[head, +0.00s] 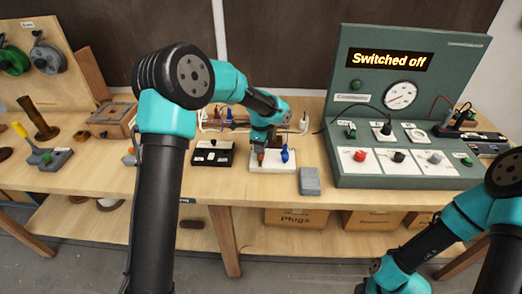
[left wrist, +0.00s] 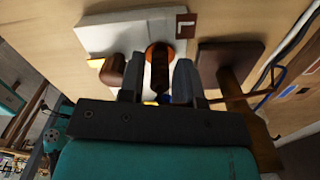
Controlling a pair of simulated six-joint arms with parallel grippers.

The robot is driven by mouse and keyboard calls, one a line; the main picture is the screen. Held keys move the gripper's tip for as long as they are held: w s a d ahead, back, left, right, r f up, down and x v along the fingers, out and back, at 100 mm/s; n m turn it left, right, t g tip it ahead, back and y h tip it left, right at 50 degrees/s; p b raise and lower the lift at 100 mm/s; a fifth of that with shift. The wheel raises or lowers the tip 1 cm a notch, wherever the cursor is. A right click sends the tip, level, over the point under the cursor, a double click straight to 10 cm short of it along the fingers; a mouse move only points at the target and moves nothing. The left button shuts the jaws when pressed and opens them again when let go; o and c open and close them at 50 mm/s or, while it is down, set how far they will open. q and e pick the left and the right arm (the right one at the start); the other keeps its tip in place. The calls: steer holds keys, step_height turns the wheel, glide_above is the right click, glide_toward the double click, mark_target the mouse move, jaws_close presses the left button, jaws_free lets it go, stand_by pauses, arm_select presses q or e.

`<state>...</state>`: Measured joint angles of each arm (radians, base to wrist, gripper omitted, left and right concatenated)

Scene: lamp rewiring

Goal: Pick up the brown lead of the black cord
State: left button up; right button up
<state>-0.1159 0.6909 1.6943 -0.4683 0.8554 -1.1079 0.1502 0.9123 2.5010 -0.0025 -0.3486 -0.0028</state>
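My left gripper (head: 262,156) points down over a white block (head: 287,167) on the bench. In the left wrist view its two grey fingers (left wrist: 158,85) stand apart. A dark brown upright piece with an orange rim (left wrist: 158,50) shows between them, with gaps on both sides, so it does not look gripped. A blue piece (head: 285,154) stands on the white block, right of the gripper. A thin brown strand (left wrist: 250,97) and a blue strand (left wrist: 264,101) show right of the fingers; I cannot tell which cord they belong to.
A dark block (head: 212,157) stands left of the white block, and a grey block (head: 310,182) right of it. A green test panel (head: 408,110) reading "Switched off" stands at the right. White cables (head: 208,122) lie behind.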

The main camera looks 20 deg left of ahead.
arm_select(q)
steer(key=shift+c, duration=0.4)
jaws_close()
steer(key=shift+r, duration=0.1)
step_height(320, 180, up, 10)
steer(key=shift+f, duration=0.1)
stand_by(0.6)
